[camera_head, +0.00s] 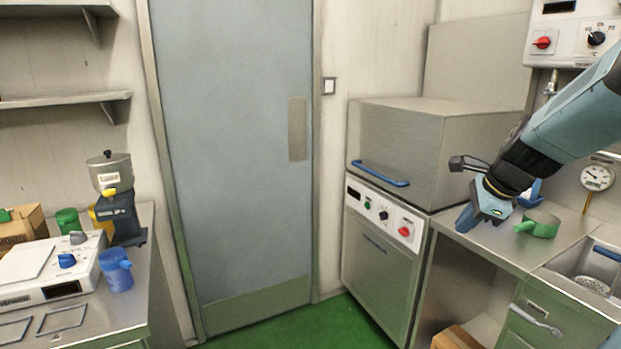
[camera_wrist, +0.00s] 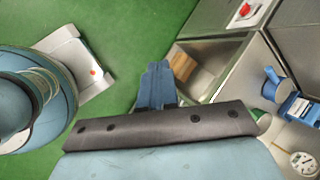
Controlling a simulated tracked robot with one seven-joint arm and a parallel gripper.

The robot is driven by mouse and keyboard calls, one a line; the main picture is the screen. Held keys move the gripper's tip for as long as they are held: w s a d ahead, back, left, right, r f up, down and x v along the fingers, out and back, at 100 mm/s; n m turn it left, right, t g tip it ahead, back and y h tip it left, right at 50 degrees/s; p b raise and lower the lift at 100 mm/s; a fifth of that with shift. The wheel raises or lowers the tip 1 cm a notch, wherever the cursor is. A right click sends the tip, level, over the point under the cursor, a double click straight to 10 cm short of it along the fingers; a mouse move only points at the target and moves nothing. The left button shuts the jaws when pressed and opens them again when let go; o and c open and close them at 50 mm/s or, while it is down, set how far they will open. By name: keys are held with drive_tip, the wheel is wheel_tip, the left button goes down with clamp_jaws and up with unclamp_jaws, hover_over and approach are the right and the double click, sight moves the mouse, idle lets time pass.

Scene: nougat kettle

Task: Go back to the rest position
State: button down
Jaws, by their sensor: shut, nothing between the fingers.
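My gripper (camera_head: 468,220) is at the right in the head view, hanging from my blue arm in front of the steel counter's edge. Its blue fingers are together and hold nothing. In the wrist view my gripper (camera_wrist: 154,68) points down over the green floor, fingers shut. A green cup (camera_head: 541,224) with a handle stands on the right counter, just right of my gripper and apart from it. A blue object (camera_head: 531,190) is partly hidden behind the gripper; a blue object also shows on the counter in the wrist view (camera_wrist: 280,88).
The right counter (camera_head: 487,242) has a sink with a strainer and an open bay below with a cardboard box (camera_head: 458,338). A steel cabinet with a blue handle (camera_head: 381,174) stands behind. A left counter carries a scale (camera_head: 50,272) and blue jug (camera_head: 116,270). Green floor (camera_head: 300,328) is clear.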

drive_tip(key=s+a+r+n+h, duration=0.1)
drive_tip(key=s+a+r+n, duration=0.1)
drive_tip(key=s+a+n, duration=0.2)
drive_tip(key=s+a+r+n+h, duration=0.1)
drive_tip(key=s+a+r+n, duration=0.2)
drive_tip(key=s+n, duration=0.7)
drive_tip(key=shift+s+a+n+t, duration=0.3)
drive_tip(key=shift+a+n, duration=0.7)
drive_tip(key=shift+n, duration=2.5)
